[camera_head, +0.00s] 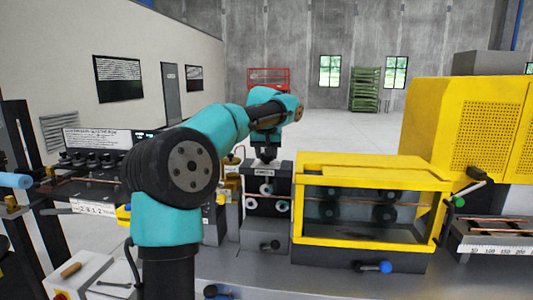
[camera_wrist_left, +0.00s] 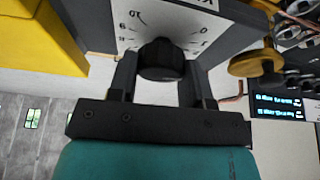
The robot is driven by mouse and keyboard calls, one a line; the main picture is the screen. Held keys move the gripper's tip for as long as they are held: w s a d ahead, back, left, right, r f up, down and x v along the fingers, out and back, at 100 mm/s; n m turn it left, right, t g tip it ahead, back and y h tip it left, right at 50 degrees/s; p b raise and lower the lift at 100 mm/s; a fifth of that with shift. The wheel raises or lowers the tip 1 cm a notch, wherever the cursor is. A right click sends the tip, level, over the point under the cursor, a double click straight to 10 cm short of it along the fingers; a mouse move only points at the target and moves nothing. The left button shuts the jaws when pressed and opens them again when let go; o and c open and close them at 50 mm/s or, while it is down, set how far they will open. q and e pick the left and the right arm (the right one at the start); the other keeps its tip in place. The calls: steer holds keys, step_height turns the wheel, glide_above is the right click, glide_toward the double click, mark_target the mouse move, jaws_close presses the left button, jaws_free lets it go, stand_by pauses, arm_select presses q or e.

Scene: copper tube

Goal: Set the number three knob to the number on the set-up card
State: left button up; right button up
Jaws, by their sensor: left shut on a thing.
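My left gripper (camera_wrist_left: 158,78) is shut on a black knob (camera_wrist_left: 160,60) on a white numbered dial plate (camera_wrist_left: 192,20). One finger is on each side of the knob. The dial numbers are upside down and partly hidden, so the setting is not readable. In the head view my left gripper (camera_head: 266,158) points down onto the top of the grey roller stand (camera_head: 267,222), and the knob is hidden there. A white card (camera_head: 92,209) with several large digits, perhaps 2 8 1 2, is at the left. My right gripper is not in view.
A yellow-framed guard box (camera_head: 370,165) stands right of the roller stand. A brass fitting shows close by in the wrist view (camera_wrist_left: 256,63). A lit display (camera_wrist_left: 277,105) is at its right. A black control panel (camera_head: 97,142) stands at the left.

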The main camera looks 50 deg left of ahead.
arm_select(q)
steer(key=shift+n+g+y, duration=0.4)
steer(key=shift+n, duration=0.9)
steer(key=o, duration=0.9)
steer(key=shift+r, duration=0.15)
steer(key=v, duration=1.7)
steer(key=shift+w+r, duration=0.1)
steer(key=shift+r, duration=0.05)
